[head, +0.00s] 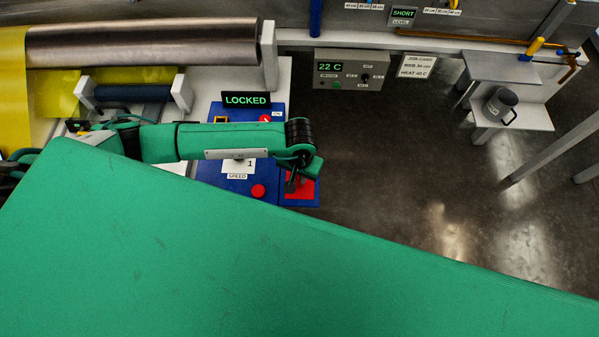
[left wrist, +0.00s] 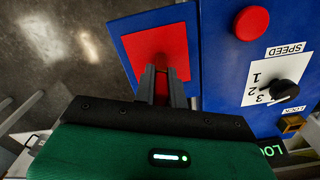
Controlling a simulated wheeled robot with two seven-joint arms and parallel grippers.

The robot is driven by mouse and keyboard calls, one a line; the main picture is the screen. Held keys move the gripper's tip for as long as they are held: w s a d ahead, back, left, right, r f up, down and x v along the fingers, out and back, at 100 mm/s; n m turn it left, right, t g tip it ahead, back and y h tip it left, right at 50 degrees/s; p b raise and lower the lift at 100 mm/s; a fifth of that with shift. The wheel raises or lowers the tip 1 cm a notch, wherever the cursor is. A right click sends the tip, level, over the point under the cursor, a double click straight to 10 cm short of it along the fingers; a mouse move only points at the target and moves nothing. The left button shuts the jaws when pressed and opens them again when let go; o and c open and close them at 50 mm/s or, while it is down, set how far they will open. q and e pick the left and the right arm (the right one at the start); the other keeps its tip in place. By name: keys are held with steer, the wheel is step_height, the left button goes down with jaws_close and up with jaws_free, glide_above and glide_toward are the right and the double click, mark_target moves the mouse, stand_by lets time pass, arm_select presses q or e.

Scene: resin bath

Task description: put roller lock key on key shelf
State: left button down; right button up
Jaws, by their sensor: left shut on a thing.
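My left gripper (head: 292,186) points down over the red square of the key shelf (head: 304,199), a small blue ledge on the right of the blue control panel. In the left wrist view, its two dark fingers (left wrist: 162,83) stand close together around a narrow thing, the roller lock key, mostly hidden between them. Red shows between the fingers, and I cannot tell key from pad there. The red square (left wrist: 155,50) lies just beyond the fingertips; whether the key touches it is unclear. My right gripper is in neither view.
The blue panel (head: 235,187) has a red button (head: 258,191), a speed dial (left wrist: 284,90) and a brass-coloured lock square (left wrist: 291,125). A sign (head: 246,100) reads LOCKED. A big metal roller (head: 140,46) lies behind left. A mug (head: 501,103) stands on a shelf at right.

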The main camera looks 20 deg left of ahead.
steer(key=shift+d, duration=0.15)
arm_select(q)
steer(key=shift+f, duration=0.1)
steer(key=c, duration=1.5)
jaws_free()
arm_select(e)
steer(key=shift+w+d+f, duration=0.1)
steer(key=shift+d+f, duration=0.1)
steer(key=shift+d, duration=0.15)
arm_select(q)
steer(key=shift+o, duration=0.2)
